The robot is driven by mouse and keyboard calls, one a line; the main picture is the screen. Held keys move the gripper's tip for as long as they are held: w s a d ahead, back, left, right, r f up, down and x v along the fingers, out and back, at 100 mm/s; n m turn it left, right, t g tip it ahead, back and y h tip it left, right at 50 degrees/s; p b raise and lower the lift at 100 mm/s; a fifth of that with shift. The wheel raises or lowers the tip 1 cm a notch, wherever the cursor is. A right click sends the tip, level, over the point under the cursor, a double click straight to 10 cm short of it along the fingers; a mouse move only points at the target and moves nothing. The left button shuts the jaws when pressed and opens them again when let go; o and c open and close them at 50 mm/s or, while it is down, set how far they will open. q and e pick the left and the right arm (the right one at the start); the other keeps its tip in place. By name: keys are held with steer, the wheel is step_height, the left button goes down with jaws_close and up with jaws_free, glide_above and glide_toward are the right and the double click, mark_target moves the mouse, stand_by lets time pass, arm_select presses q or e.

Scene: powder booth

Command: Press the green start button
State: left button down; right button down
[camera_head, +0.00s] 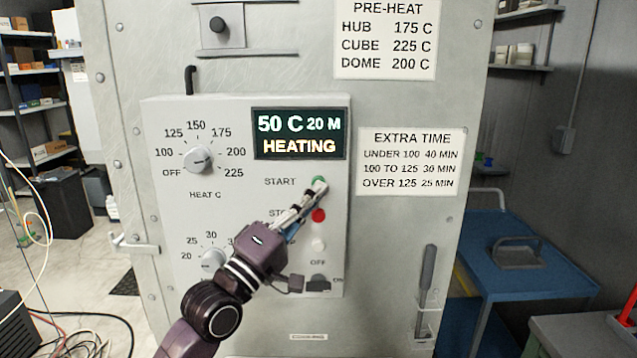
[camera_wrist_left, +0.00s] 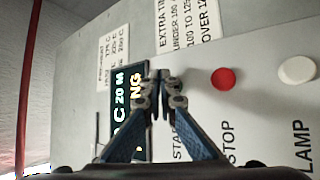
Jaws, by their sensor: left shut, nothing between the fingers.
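The green start button (camera_head: 319,180) is on the control panel (camera_head: 245,112), right of the word START. My left gripper (camera_head: 318,188) is shut and empty, with its tips at the green button; they appear to touch it. In the left wrist view the shut fingertips (camera_wrist_left: 161,75) hide the green button. The display (camera_head: 299,134) reads 50 C, 20 M and HEATING. The red stop button (camera_head: 318,215) is just below the fingertips, and it also shows in the left wrist view (camera_wrist_left: 223,78). My right gripper is not in view.
A white lamp button (camera_head: 318,243) and a black switch (camera_head: 318,282) are lower on the panel. The heat dial (camera_head: 199,158) and a lower dial (camera_head: 213,259) are at its left. A blue table (camera_head: 530,255) stands at the right.

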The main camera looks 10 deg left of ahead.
arm_select(q)
steer(key=shift+s+d, duration=0.1)
steer(key=shift+s, duration=0.25)
steer(key=s+p, duration=0.1)
steer(key=s, duration=0.1)
steer(key=s+d+p, duration=0.1)
steer(key=s, duration=0.1)
steer(key=shift+s+d, duration=0.1)
steer(key=shift+s, duration=0.3)
stand_by(0.4)
